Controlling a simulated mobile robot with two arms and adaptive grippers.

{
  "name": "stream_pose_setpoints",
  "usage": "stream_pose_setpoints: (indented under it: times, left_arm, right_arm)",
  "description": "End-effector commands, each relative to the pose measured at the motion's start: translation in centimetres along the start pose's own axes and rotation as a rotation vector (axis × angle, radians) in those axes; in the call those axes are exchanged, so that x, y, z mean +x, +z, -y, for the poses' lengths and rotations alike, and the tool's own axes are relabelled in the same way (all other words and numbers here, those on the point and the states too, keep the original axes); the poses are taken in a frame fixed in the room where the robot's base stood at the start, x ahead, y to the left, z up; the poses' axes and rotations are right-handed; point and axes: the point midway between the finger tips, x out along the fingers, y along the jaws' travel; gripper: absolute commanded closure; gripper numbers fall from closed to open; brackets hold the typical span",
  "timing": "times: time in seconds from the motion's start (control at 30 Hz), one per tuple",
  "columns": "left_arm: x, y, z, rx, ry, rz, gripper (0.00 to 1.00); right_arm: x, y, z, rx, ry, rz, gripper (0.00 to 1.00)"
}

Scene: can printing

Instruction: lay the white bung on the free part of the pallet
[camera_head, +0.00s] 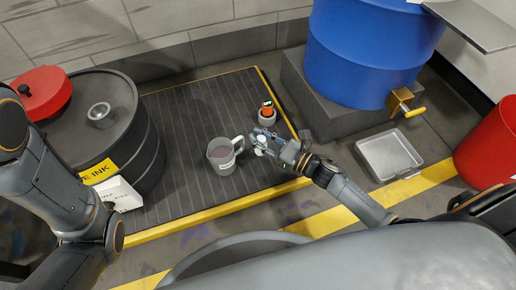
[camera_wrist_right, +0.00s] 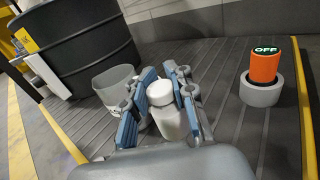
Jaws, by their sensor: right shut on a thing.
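The white bung (camera_wrist_right: 165,108), with a rounded top over a wider body, is between the fingers of my right gripper (camera_wrist_right: 160,103), which is shut on it. In the head view the right gripper (camera_head: 266,143) is over the right part of the pallet, and the bung (camera_head: 260,151) shows as a small white patch. The pallet (camera_head: 190,120) is a dark ribbed platform with yellow edges. I cannot tell whether the bung touches it. My left arm comes in at the left; its gripper is out of view.
A grey jug (camera_head: 221,158) stands left of the right gripper. An orange device on a grey ring (camera_head: 267,112) stands behind it. A black ink drum (camera_head: 140,140) occupies the pallet's left. Bare pallet lies behind the jug. A blue drum (camera_head: 365,50) and metal tray (camera_head: 389,155) are to the right.

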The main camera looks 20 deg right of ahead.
Motion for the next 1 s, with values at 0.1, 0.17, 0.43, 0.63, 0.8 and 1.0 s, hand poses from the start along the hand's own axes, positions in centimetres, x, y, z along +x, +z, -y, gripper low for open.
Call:
stream_pose_setpoints:
  times: [0.1, 0.17, 0.43, 0.63, 0.8, 1.0]
  left_arm:
    - [-0.9, -0.3, -0.2, 0.0, 0.0, 0.0, 0.6]
    - [-1.0, -0.4, -0.2, 0.0, 0.0, 0.0, 0.6]
    - [-3.6, -1.3, -0.8, 0.0, 0.0, -0.001, 0.6]
    - [-3.6, -1.2, -0.8, 0.0, 0.001, 0.0, 0.6]
    - [-3.8, -1.3, -0.8, 0.0, 0.001, -0.001, 0.6]
    - [-3.8, -1.3, -0.8, 0.0, 0.001, -0.001, 0.6]
  right_arm:
    - [0.5, -1.0, 0.5, -0.002, 0.001, 0.001, 1.0]
    - [0.6, -1.1, 0.7, -0.002, 0.001, 0.001, 1.0]
    - [1.1, -4.7, 1.2, 0.001, 0.0, -0.001, 1.0]
    - [1.1, -4.8, 1.2, -0.001, 0.001, 0.001, 1.0]
    - [1.1, -5.0, 1.2, -0.001, 0.001, 0.001, 1.0]
    - [1.1, -5.1, 1.2, -0.001, 0.0, 0.0, 0.53]
